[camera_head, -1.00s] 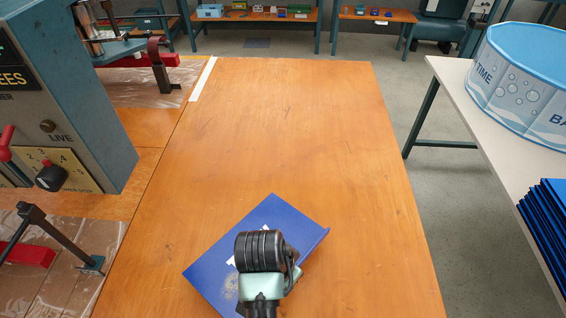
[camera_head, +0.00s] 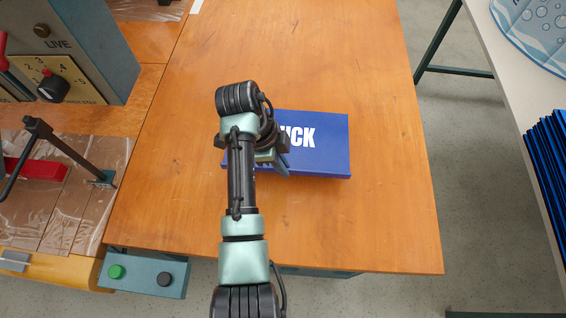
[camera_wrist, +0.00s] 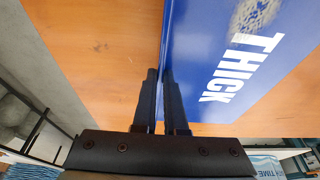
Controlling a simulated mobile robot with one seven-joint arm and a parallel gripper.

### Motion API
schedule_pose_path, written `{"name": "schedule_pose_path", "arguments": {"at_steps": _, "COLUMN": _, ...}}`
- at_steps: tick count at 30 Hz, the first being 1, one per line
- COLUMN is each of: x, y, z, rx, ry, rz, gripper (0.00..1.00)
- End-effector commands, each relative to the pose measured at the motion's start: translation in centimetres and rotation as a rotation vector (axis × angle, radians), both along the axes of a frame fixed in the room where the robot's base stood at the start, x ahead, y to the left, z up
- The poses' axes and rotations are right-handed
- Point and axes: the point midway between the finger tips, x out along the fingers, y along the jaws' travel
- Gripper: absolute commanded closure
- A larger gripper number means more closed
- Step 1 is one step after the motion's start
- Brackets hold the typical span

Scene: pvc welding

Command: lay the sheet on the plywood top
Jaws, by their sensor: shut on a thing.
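The blue sheet (camera_head: 325,150), with white lettering that reads THICK in the wrist view (camera_wrist: 235,55), is over the near part of the plywood top (camera_head: 290,55). Its face is up and its long edges run roughly across the picture. My gripper (camera_head: 284,163) is shut on one edge of the sheet; in the wrist view its two dark fingers (camera_wrist: 163,76) pinch that edge. My arm hides the sheet's left part in the head view. I cannot tell whether the sheet touches the plywood or is just above it.
A grey machine cabinet (camera_head: 85,35) with knobs and a toggle clamp (camera_head: 65,150) stand on the left. A button box (camera_head: 143,274) is at the near left edge. A pale table (camera_head: 525,75) with stacked blue sheets (camera_head: 550,165) is on the right. The plywood beyond the sheet is clear.

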Motion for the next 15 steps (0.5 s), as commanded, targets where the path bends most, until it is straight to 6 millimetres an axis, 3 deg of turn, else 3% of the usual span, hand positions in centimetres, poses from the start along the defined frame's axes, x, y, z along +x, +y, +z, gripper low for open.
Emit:
{"name": "schedule_pose_path", "arguments": {"at_steps": 10, "x": 0.0, "y": 0.0, "z": -4.2, "rx": 0.0, "ry": 0.0, "rz": 0.001, "gripper": 1.0}}
{"name": "schedule_pose_path", "arguments": {"at_steps": 15, "x": 0.1, "y": 0.0, "z": -4.8, "rx": 0.001, "ry": -0.003, "rz": 0.001, "gripper": 1.0}}
